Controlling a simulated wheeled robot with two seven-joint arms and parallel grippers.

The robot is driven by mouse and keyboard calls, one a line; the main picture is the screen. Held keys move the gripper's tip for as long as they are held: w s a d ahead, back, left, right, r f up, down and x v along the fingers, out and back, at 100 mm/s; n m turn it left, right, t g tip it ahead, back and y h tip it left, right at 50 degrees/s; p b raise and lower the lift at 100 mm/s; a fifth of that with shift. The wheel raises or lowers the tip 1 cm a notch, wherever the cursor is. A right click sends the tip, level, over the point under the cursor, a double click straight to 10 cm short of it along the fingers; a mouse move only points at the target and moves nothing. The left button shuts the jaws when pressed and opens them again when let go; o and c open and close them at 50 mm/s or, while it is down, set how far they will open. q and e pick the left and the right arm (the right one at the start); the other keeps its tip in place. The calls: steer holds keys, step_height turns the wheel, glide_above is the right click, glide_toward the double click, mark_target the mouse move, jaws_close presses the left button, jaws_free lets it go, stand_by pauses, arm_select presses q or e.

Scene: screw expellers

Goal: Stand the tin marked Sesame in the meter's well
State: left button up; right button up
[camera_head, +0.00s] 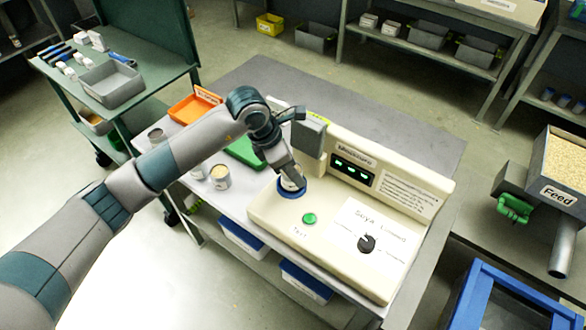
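The cream meter (335,238) stands on the bench with a blue-ringed well (289,194) at its left, a green button and a dark dial. A pale tin (288,184) is at the well, upright as far as I can see, partly covered by my fingers. Its marking cannot be read, and how deep it sits is hidden. My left gripper (291,180) comes down from above and appears closed around this tin. My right gripper is not in view.
Several other tins stand left of the meter, one open tin (220,177) nearest it. An orange tray (194,107) and a green tray (245,151) lie behind them. A grey block (308,134) rises close beside my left wrist.

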arm_select(q)
steer(key=shift+b, duration=0.35)
stand_by(0.9)
steer(key=shift+f+b, duration=0.5)
steer(key=shift+f, duration=0.05)
steer(key=o, duration=0.8)
steer(key=shift+r, duration=0.1)
steer(key=shift+p+v, duration=1.05)
steer(key=shift+v, duration=1.35)
steer(key=p+v, duration=0.2)
steer(key=v, duration=0.4)
